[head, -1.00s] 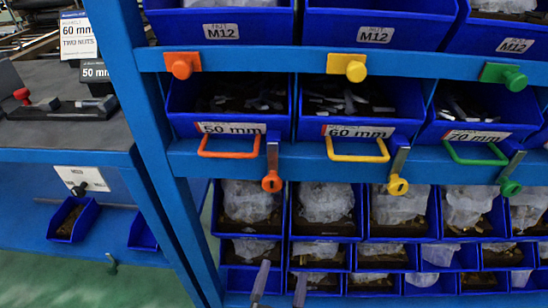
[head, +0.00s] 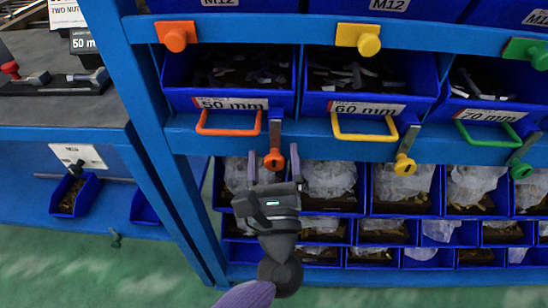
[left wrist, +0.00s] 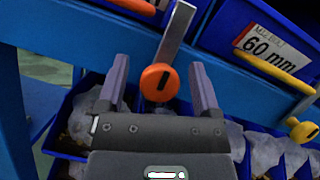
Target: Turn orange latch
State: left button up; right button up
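The orange latch (head: 274,159) hangs down from the shelf edge under the 50 mm bin, a grey bar with an orange round knob at its lower end. In the left wrist view the orange knob (left wrist: 159,82) shows between and just beyond the fingertips. My left gripper (head: 272,168) is open and empty, its two fingers pointing up just below the knob; it also shows in the left wrist view (left wrist: 160,80). I cannot tell whether a finger touches the knob. My right gripper is not in view.
An orange handle (head: 228,131) is left of the latch on the 50 mm bin (head: 215,85). A yellow latch (head: 405,164) and a green latch (head: 521,169) hang to the right. Small blue bins (head: 390,232) fill the rows below, behind my gripper.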

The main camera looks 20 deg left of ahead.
pick_arm(q)
grip_shut()
